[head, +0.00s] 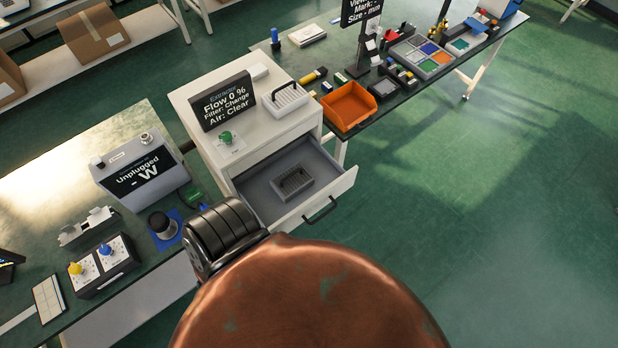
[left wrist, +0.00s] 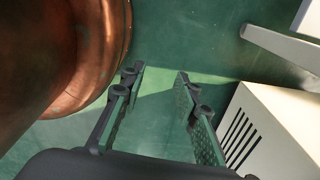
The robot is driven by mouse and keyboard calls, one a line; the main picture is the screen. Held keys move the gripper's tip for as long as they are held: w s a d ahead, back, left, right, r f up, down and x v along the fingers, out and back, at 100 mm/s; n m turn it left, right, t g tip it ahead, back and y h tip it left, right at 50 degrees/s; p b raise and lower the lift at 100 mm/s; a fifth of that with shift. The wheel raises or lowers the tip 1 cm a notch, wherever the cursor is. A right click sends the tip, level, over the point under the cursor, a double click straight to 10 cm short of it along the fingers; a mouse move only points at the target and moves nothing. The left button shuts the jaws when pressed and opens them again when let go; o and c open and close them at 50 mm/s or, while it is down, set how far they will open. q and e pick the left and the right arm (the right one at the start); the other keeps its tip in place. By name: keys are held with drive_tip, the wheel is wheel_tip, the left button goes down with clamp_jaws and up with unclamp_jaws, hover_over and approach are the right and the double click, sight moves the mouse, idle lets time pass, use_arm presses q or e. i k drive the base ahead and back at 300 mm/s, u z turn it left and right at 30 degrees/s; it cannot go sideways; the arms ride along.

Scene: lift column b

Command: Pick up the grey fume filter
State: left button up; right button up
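The grey fume filter (head: 293,183), a small dark grey ribbed block, lies inside the open drawer (head: 258,188) of the white extractor cabinet. A second, white slatted filter with a dark handle (head: 287,99) is on the cabinet's top. My left gripper (left wrist: 159,72) shows in the left wrist view with its two fingers apart and nothing between them, green floor behind. It is beside a white vented housing (left wrist: 270,135) and is away from the grey filter, which that view does not show. My right gripper is in neither view.
The extractor display (head: 224,103) reads "Flow 0 %, Filter: Change, Air: Clear". A green knob (head: 226,137) is below it. An orange bin (head: 349,106) is on the bench behind. A box reading "Unplugged" (head: 143,168) is on the left bench. The floor at right is clear.

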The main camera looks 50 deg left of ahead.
sight(295, 180)
drive_tip(key=i, duration=0.5)
drive_tip(key=u, duration=2.65)
